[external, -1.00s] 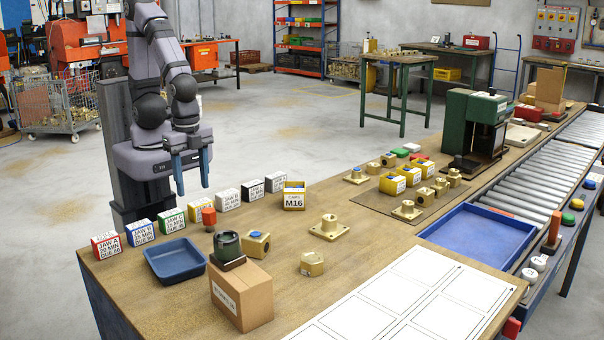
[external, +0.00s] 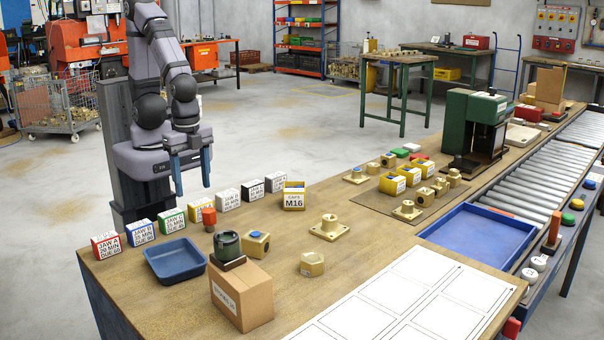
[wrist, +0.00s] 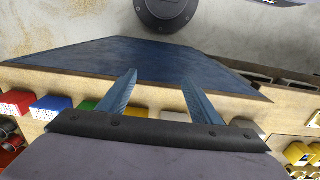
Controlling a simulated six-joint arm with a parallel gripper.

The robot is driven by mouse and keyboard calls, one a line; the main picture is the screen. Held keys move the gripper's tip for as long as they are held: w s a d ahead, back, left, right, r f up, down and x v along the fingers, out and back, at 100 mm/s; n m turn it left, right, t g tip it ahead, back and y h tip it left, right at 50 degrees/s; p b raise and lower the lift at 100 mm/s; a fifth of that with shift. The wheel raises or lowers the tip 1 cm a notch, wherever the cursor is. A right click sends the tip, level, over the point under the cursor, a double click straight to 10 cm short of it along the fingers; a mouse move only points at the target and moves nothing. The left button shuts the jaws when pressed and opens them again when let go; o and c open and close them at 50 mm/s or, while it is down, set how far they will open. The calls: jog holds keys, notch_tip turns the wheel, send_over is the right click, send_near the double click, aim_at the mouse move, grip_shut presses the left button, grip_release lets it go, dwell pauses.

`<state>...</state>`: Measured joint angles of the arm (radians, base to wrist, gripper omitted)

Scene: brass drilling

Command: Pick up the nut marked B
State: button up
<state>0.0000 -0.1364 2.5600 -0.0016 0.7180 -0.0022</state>
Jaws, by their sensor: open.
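My gripper (external: 193,186) hangs open and empty at the far left edge of the bench, behind the row of jaw boxes. Its two blue fingers (wrist: 160,80) are apart in the wrist view, with nothing between them. A brass hexagonal piece (external: 312,264) lies on the near part of the bench. A brass block with a round hole (external: 256,245) is left of it, and a brass flanged piece (external: 330,228) is behind it. More brass pieces stand farther back, including a flanged one (external: 407,211). I cannot read a letter B on any piece.
Several labelled jaw boxes (external: 173,220) line the left edge. A blue tray (external: 176,262), a cardboard box (external: 241,292) and a yellow M16 box (external: 294,197) stand nearby. A green machine (external: 462,125) and a roller conveyor (external: 530,170) are at the right. White marked sheets (external: 405,300) lie in front.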

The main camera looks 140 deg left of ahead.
jog(key=w+r+t, duration=0.1)
jog(key=w, duration=0.2)
jog(key=w+r+t, duration=0.1)
jog(key=w, duration=0.2)
jog(key=w+r+t, duration=0.1)
jog(key=w, duration=0.2)
jog(key=shift+w+r, duration=0.3)
jog(key=shift+w, duration=0.05)
jog(key=w+d+r+n+t+y+b, duration=0.2)
jog(key=w+t, duration=0.8)
jog(key=w, duration=1.9)
send_near(312, 257)
jog(key=shift+p+x, duration=0.35)
jog(key=shift+x, duration=1.2)
jog(key=shift+f, duration=0.1)
jog(key=shift+p+x, duration=0.65)
jog(key=shift+x, duration=1.85)
jog(key=shift+c, duration=0.4)
